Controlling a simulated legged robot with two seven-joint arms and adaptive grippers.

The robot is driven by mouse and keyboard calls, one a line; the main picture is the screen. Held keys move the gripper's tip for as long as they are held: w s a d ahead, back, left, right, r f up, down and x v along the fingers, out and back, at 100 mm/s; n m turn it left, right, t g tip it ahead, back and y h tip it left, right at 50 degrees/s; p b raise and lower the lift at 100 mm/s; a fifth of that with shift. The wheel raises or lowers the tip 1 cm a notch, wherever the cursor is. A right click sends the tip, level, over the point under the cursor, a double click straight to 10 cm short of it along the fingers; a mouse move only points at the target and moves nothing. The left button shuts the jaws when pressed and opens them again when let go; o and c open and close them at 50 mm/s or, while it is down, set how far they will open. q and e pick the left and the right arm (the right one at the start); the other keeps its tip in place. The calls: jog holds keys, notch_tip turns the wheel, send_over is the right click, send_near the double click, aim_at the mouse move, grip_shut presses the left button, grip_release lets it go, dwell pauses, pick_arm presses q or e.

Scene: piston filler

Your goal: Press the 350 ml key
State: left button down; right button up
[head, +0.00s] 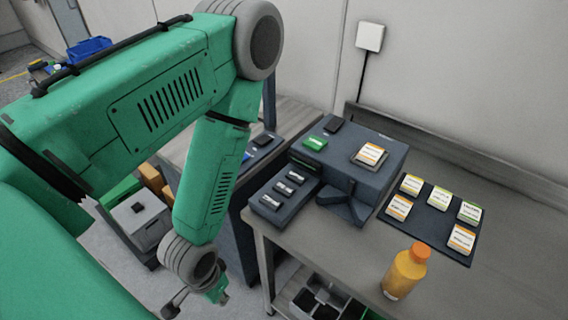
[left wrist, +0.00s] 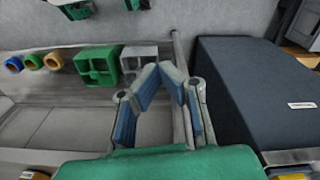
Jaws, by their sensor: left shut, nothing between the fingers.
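The piston filler (head: 372,185) is a dark blue-grey machine on the bench. Its low front panel carries three black keys with pale labels: a near key (head: 270,202), a middle key (head: 284,188) and a far key (head: 296,176). The labels are too small to read, so I cannot tell which is 350 ml. My left gripper (head: 222,297) hangs low, left of and below the panel, off the bench's edge and touching no key. In the left wrist view its fingertips (left wrist: 163,70) come together, shut and empty. My right gripper is not in view.
A green button (head: 315,143) and a black one (head: 333,125) sit on the filler's top. An orange bottle (head: 405,272) stands at the bench front. A dark mat (head: 425,222) holds several labelled packs. A grey box (head: 140,218) stands on the left.

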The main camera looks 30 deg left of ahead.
pick_arm(q)
jog(key=w+r+n+t+p, duration=0.1)
jog(key=w+r+n+t, duration=0.1)
jog(key=w+r+n, duration=0.2)
jog(key=w+r+n+t+p, duration=0.1)
jog(key=w+r+n, duration=0.3)
jog(key=w+n, duration=0.5)
jog(key=w+r+n+t+p, duration=0.1)
jog(key=w+r+n+t, duration=0.2)
jog(key=w, duration=0.8)
notch_tip(320, 180, up, 2)
jog(key=shift+w+r+n+t, duration=0.15)
jog(key=shift+n+t, duration=0.25)
jog(key=shift+n, duration=1.3)
jog(key=w+a+r+n+t, duration=0.2)
jog(key=w+a+r+n, duration=0.1)
jog(key=w+r+n, duration=0.2)
jog(key=shift+w+n, duration=0.7)
jog(key=shift+n, duration=0.2)
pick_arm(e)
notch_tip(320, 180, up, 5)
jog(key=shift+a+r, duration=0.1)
pick_arm(q)
jog(key=shift+d, duration=0.2)
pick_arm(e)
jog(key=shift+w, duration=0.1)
